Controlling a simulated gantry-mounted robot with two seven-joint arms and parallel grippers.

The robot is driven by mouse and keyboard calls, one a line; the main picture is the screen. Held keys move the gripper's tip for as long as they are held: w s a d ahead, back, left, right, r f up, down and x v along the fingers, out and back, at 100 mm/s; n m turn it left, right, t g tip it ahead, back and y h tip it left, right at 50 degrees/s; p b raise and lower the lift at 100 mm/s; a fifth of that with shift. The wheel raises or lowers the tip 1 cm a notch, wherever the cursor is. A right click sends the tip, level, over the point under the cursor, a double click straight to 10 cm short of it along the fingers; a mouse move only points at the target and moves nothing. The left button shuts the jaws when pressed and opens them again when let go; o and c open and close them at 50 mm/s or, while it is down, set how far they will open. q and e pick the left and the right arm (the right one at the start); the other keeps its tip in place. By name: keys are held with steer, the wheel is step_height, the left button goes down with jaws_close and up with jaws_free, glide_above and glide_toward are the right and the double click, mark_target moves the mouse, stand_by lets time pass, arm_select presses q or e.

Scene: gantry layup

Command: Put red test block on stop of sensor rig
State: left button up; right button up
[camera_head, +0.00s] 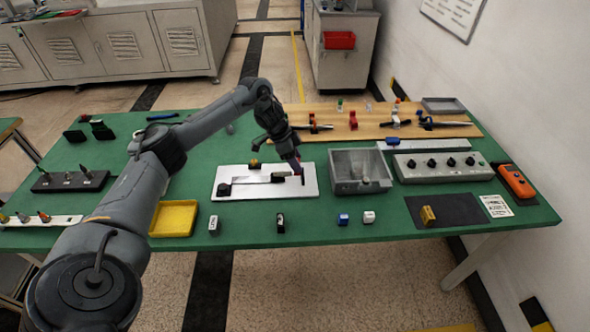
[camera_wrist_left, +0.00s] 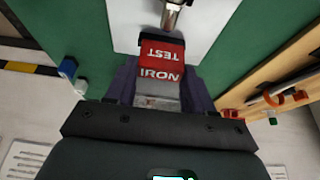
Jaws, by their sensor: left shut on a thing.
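In the head view, the sensor rig's white plate (camera_head: 270,193) lies on the green table, with a dark rail and a small dark upright, probably the stop (camera_head: 303,178), at its right end. My left gripper (camera_head: 297,169) is over this right end. In the left wrist view, the gripper (camera_wrist_left: 158,85) is shut on the red test block (camera_wrist_left: 161,54), labelled TEST IRON. The block's far end is close to a dark piece (camera_wrist_left: 150,39) and a metal sensor cylinder (camera_wrist_left: 171,14). I cannot tell whether the block touches the stop. My right gripper is out of view.
A grey bin (camera_head: 359,187) stands just right of the rig. A yellow tray (camera_head: 173,219) is to its left. Several small blocks, including a blue one (camera_head: 343,218), line the front edge. A wooden board (camera_head: 375,110) with tools lies behind.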

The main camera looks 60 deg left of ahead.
arm_select(q)
steer(key=shift+f+b, duration=0.6)
steer(key=shift+f, duration=1.35)
steer(key=shift+f, duration=0.15)
steer(key=o, duration=1.4)
steer(key=p+v, duration=0.2)
steer(key=v, duration=1)
steer(key=shift+p, duration=0.35)
